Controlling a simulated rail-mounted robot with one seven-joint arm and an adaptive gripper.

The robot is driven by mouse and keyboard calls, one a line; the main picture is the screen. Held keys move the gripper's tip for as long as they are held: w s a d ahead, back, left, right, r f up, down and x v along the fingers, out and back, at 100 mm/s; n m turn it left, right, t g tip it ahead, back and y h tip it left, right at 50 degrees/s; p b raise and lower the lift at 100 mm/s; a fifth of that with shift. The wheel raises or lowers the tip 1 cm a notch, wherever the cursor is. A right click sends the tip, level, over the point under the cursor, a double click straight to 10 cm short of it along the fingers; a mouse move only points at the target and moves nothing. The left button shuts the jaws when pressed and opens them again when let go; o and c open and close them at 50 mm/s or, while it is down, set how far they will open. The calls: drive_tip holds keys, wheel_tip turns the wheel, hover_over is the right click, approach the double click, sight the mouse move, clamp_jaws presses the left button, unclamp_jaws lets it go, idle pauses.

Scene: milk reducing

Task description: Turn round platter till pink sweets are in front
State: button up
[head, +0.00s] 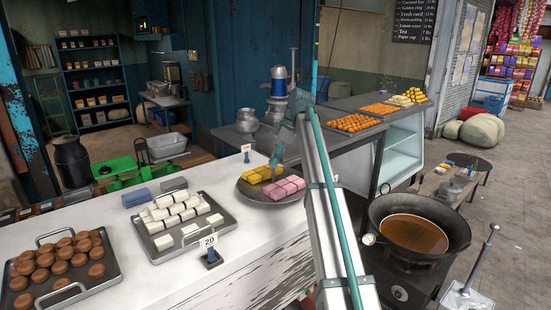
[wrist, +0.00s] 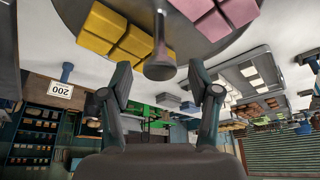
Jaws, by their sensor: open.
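The round grey platter (head: 256,193) sits on the white counter, near its far right end. Yellow sweets (head: 263,174) are on its left and far part; pink sweets (head: 284,188) are on its right and near part. In the wrist view, which is upside down, the platter (wrist: 82,12) spans the top, with yellow sweets (wrist: 113,30) left and pink sweets (wrist: 218,14) right. A grey knob (wrist: 160,66) stands up from the platter between them. My gripper (wrist: 159,70) is open, with a finger on either side of the knob and visible gaps to it.
A tray of white sweets (head: 163,250) and a tray of brown sweets (head: 92,284) lie left on the counter. A price sign (head: 208,243) stands near the front edge. A pan of dark liquid (head: 414,234) is at right. Metal pots (head: 247,121) stand behind.

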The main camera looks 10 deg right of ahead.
drive_tip(key=shift+r, duration=0.1)
drive_tip(key=v, duration=1.1)
drive_tip(key=shift+d+r, duration=0.2)
drive_tip(key=shift+r, duration=0.15)
drive_tip(key=shift+s, duration=0.1)
